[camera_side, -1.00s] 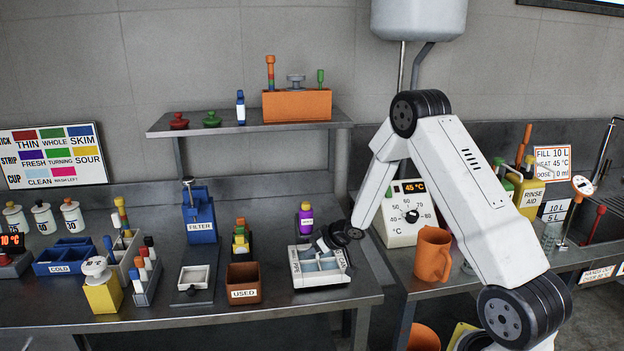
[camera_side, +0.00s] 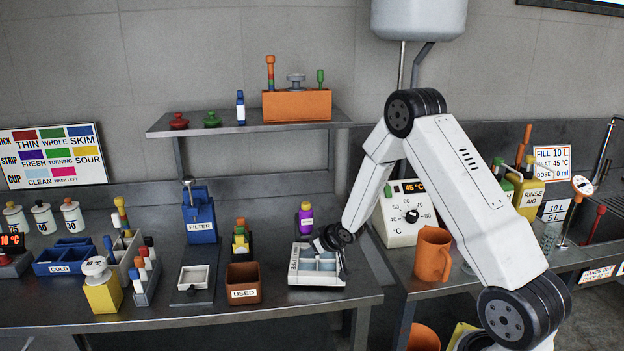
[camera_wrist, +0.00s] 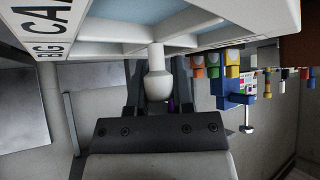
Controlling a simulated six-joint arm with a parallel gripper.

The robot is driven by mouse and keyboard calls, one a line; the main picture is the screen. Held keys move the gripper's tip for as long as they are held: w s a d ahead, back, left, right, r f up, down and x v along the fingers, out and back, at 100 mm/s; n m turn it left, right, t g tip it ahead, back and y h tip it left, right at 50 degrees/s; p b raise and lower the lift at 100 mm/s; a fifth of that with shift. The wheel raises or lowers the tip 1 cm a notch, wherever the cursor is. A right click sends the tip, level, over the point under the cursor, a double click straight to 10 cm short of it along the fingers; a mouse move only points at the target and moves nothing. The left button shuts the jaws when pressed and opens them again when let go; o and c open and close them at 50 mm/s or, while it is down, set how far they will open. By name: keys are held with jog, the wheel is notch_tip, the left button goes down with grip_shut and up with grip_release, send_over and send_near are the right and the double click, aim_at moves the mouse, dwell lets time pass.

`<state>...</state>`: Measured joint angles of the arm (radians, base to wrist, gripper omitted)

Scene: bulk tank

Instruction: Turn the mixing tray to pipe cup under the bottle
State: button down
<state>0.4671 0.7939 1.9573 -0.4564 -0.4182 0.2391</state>
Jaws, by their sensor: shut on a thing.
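The mixing tray (camera_side: 318,280) is a pale, divided tray near the front right of the left bench. Its walls carry dark lettering, including large "CAN" lettering on a wall (camera_wrist: 55,18) in the wrist view. My gripper (camera_side: 322,243) is at the tray's back edge, shut on a white rounded knob (camera_wrist: 157,84) that sticks out from the tray wall. The fingers sit either side of the knob. The purple bottle (camera_side: 306,217) with a yellow cap stands upright just behind the tray. A small purple patch shows behind the knob in the wrist view. My gripper hides part of the tray.
The brown USED bin (camera_side: 243,293) is left of the tray, with a small white dish (camera_side: 194,276) beyond it. An orange jug (camera_side: 433,254) and the dial heater box (camera_side: 402,232) stand on the right. Bare bench lies in front of the tray.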

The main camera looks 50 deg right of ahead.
jog(key=shift+m+h, duration=0.3)
jog(key=shift+c, duration=2.4)
grip_release()
jog(key=shift+s+r, duration=0.1)
jog(key=shift+r, duration=0.05)
jog(key=v, duration=0.7)
jog(key=shift+r, duration=0.2)
jog(key=shift+s, duration=0.15)
